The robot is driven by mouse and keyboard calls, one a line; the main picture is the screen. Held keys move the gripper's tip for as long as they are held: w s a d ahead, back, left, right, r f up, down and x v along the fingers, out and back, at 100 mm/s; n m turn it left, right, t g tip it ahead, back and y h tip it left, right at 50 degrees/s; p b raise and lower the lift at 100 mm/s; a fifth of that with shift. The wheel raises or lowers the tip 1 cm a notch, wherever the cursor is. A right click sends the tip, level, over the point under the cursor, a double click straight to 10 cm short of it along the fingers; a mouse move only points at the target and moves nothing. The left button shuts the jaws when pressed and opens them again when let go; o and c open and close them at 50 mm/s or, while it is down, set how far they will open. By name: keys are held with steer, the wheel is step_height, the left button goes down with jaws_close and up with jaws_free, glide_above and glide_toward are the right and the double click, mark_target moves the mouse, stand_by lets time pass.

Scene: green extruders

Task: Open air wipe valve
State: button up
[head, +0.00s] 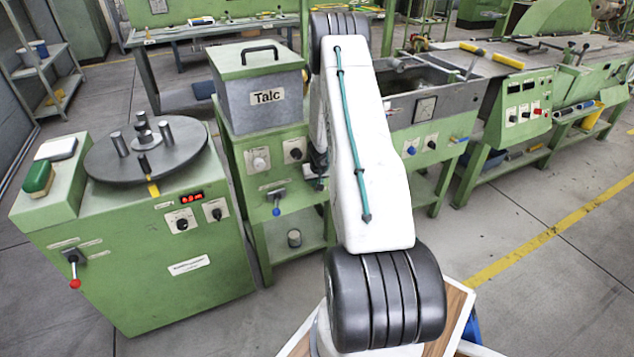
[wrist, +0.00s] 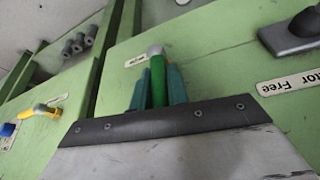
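In the wrist view, a green valve lever (wrist: 157,82) with a grey metal end (wrist: 155,50) stands out from a pale green panel. A small label lies beside its metal end, too small to read. My gripper (wrist: 160,72) has teal fingers on both sides of the green lever; they look flush against it, so it appears shut on the lever. In the head view my arm covers most of the gripper and this lever.
A yellow-handled valve (wrist: 46,110) and a blue knob (wrist: 8,130) are at the wrist view's left. A dark fitting (wrist: 294,32) is at its right. In the head view, the talc box (head: 262,95) and round-table machine (head: 140,240) stand left; floor (head: 540,260) is clear at right.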

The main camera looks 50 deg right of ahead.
steer(key=o, duration=0.4)
steer(key=shift+c, duration=0.2)
steer(key=v, duration=0.7)
steer(key=shift+r, duration=0.4)
steer(key=shift+s, duration=0.1)
